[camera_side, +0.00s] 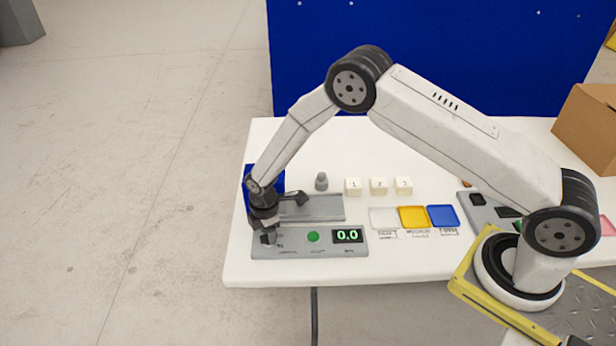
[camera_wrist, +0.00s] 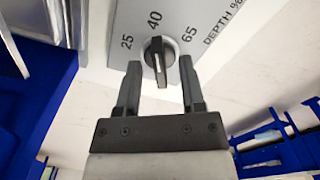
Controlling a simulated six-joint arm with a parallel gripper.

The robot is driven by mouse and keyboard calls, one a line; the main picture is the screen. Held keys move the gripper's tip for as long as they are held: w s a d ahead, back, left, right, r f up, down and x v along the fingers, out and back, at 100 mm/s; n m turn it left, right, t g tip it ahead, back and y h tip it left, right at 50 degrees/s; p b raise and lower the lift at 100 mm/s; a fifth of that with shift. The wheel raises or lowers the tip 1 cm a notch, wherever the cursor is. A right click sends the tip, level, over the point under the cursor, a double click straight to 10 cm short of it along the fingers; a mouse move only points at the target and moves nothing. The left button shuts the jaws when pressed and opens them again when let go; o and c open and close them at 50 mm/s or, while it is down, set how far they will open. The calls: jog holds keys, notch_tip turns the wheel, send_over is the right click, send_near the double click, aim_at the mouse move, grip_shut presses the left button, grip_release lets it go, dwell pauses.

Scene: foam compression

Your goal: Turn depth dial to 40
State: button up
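The depth dial (camera_wrist: 157,52) is a round dark knob with a raised bar, on the grey control panel (camera_wrist: 193,12), with labels 25, 40 and 65 around it. The bar's upper end points roughly at 40 in the wrist view. My gripper (camera_wrist: 160,64) is open, one finger on each side of the knob, with a visible gap on both sides. In the side view, my gripper (camera_side: 268,238) points down over the left end of the panel (camera_side: 330,251) and mostly hides the dial.
The panel has a green button (camera_side: 313,237) and a display (camera_side: 348,236) reading 0.0. Behind it are a grey foam-press base (camera_side: 318,208), a small grey weight (camera_side: 321,181) and white numbered blocks (camera_side: 353,186). White, yellow (camera_side: 413,216) and blue (camera_side: 443,215) trays lie to the right.

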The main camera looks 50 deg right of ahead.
jog(key=shift+r, duration=0.1)
jog(key=shift+r, duration=3.8)
jog(key=shift+s+d+r+m, duration=0.2)
jog(key=shift+d+r+m, duration=0.1)
jog(key=shift+r, duration=0.25)
jog(key=s+d+r+m+t, duration=0.1)
jog(key=s+d+r+m, duration=0.2)
jog(key=s, duration=0.4)
jog(key=s+d+r+m, duration=0.3)
jog(key=s+r+m, duration=0.3)
jog(key=s+d+r+m+t, duration=0.1)
jog(key=s+d+r+m, duration=0.2)
jog(key=s, duration=0.4)
jog(key=shift+s+d+r+m+t, duration=0.35)
jog(key=shift+r+m, duration=0.4)
jog(key=shift+m, duration=0.45)
